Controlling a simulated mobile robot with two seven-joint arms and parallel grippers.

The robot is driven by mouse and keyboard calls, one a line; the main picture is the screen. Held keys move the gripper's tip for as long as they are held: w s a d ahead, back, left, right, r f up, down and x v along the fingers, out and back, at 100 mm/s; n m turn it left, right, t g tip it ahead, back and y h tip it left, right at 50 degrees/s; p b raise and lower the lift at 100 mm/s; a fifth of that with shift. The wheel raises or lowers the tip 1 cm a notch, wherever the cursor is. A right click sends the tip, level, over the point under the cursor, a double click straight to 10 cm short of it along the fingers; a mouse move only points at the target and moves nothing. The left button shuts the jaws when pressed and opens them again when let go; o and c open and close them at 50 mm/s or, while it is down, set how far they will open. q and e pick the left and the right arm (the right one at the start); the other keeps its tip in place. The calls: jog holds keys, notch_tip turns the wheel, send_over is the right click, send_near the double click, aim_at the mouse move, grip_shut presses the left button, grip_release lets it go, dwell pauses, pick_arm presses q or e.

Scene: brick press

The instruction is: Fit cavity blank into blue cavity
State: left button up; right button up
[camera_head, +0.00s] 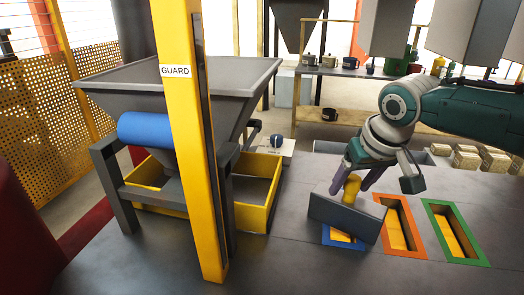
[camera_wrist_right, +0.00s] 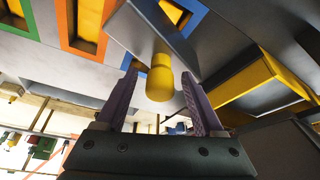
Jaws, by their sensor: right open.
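The cavity blank is a grey plate (camera_head: 345,218) with a yellow knob (camera_head: 351,187). It sits tilted over the blue cavity (camera_head: 333,240), hiding much of its blue frame. Part of the yellow inside shows below the plate's lower edge. My right gripper (camera_head: 358,184) is open at the knob. In the right wrist view, the knob (camera_wrist_right: 160,80) stands between the two spread purple fingers (camera_wrist_right: 158,92), with gaps at both sides. The plate (camera_wrist_right: 135,30) and a piece of the blue frame (camera_wrist_right: 187,16) show beyond it. My left gripper is not in view.
The orange cavity (camera_head: 379,197) and green cavity (camera_head: 468,213) lie to the right in the grey table. A yellow guard post (camera_head: 185,150) and a grey hopper (camera_head: 120,92) stand left. Pale bricks (camera_head: 466,160) lie at the back right. Table in front is clear.

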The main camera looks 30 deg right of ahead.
grip_shut()
dwell(0.6)
jog(key=shift+r, duration=0.1)
dwell(0.7)
